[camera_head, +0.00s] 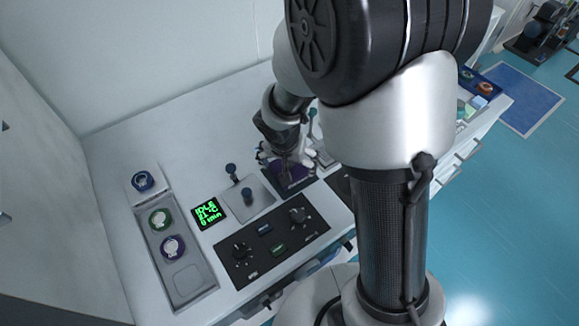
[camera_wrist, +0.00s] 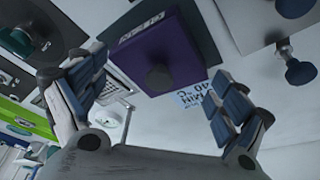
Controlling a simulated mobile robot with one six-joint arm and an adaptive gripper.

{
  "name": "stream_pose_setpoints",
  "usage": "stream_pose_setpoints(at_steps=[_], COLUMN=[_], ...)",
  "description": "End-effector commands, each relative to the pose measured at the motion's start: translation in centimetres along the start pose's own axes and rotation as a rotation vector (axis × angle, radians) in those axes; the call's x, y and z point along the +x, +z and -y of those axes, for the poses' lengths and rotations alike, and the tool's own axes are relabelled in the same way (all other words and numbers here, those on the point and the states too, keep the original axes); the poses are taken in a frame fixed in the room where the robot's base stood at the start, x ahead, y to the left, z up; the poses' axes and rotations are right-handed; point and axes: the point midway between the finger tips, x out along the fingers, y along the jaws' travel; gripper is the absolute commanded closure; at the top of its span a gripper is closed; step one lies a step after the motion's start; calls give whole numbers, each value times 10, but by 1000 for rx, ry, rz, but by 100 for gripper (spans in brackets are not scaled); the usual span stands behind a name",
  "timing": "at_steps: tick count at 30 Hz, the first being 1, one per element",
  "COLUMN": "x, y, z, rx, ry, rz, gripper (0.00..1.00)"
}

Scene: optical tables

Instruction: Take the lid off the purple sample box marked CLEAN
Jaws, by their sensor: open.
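The purple sample box (camera_wrist: 185,58) lies between my fingers in the wrist view, with a dark round knob (camera_wrist: 159,78) on its lid. The lid appears to be on the box. Lettering on its edge is too small to read. In the head view the purple box (camera_head: 292,176) sits on the bench, partly hidden under my gripper (camera_head: 286,158). My gripper also shows in the wrist view (camera_wrist: 157,72), with its fingers apart on either side of the knob and no visible contact with it.
A black control panel (camera_head: 262,246) lies in front. A grey tray (camera_head: 185,285) with round-topped items is further left. A pale blue label (camera_wrist: 196,92) lies beside the box.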

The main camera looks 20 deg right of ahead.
Motion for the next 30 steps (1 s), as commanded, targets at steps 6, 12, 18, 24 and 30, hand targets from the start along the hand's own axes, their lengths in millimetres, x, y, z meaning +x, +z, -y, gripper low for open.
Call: stream_pose_setpoints(at_steps=[6, 12, 18, 24, 30], x=[-1, -1, 0, 0, 1], y=[0, 0, 0, 1, 2], z=[0, 0, 0, 0, -1], rx=[0, 0, 0, 0, 0], ry=[1, 1, 1, 1, 2], rz=[0, 1, 1, 2, 4], gripper=[21, 34, 47, 61, 72])
